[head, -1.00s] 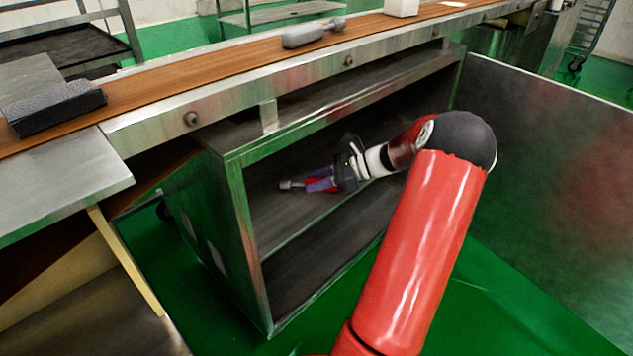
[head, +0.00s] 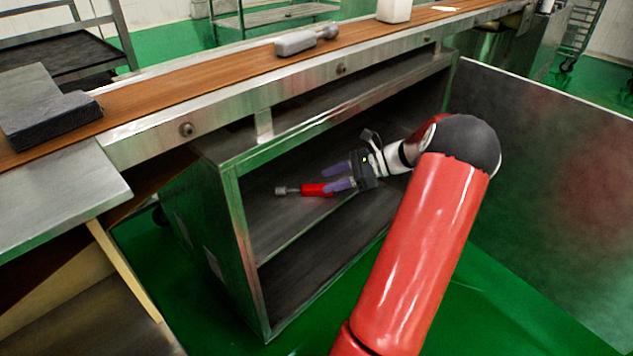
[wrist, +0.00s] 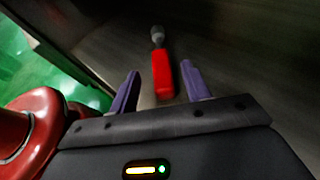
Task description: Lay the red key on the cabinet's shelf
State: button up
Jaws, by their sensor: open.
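The red key (head: 314,189) has a red handle and a grey metal end that points left in the head view. It lies on the upper shelf (head: 284,222) inside the open metal cabinet (head: 232,196). My gripper (head: 331,177) is inside the cabinet just right of the key, with its purple fingers spread. In the wrist view the key (wrist: 161,70) lies ahead of and between the two open fingertips (wrist: 163,78), its handle end near them. The gripper does not hold it.
The cabinet's upper frame (head: 330,118) runs above my arm. A lower compartment (head: 310,262) is below the shelf. A large metal panel (head: 550,180) stands at the right. A grey tool (head: 305,40) lies on the wooden counter (head: 210,82) above.

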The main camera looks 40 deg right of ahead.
jog(key=v, duration=0.6)
jog(key=shift+p, duration=0.35)
